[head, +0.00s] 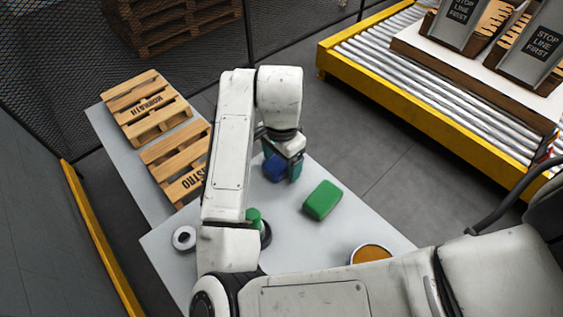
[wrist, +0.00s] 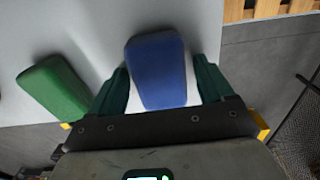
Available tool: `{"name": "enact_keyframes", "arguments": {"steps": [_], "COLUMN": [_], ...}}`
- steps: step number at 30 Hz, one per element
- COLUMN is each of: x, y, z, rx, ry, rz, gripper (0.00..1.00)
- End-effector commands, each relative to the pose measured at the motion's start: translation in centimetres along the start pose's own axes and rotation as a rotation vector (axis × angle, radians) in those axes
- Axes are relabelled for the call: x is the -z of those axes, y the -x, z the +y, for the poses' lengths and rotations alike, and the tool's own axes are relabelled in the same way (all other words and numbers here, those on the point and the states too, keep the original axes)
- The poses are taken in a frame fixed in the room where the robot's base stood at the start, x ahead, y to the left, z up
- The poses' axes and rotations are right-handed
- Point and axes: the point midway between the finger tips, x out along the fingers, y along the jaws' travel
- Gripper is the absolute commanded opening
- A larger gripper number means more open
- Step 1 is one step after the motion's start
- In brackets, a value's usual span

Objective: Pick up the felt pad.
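A blue, rounded, block-shaped pad (head: 273,168) is at the far edge of the grey table; it also shows in the wrist view (wrist: 158,72). A similar green block (head: 322,200) lies to its right, and at the left in the wrist view (wrist: 56,86). No label shows which of these is the felt pad. My gripper (head: 284,172) is down at the blue block. In the wrist view its teal fingers (wrist: 160,82) are open, one on each side of the blue block, with narrow gaps. Contact is not visible.
A white ring (head: 184,238) and an orange-topped round tin (head: 371,254) are on the table (head: 340,235). A green knobbed item (head: 254,218) is partly hidden by my arm. Pallets (head: 148,106) lie at left; a roller conveyor (head: 420,85) stands at upper right.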

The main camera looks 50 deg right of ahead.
Motion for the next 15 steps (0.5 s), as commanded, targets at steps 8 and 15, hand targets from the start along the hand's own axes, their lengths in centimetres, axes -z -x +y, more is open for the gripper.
{"name": "enact_keyframes", "arguments": {"steps": [8, 15], "x": [0.00, 0.00], "y": [0.03, 0.04], "z": [-0.01, -0.01], "rx": [0.000, 0.000], "ry": [0.000, 0.000], "rz": [0.000, 0.000], "gripper": [0.54, 0.31]}}
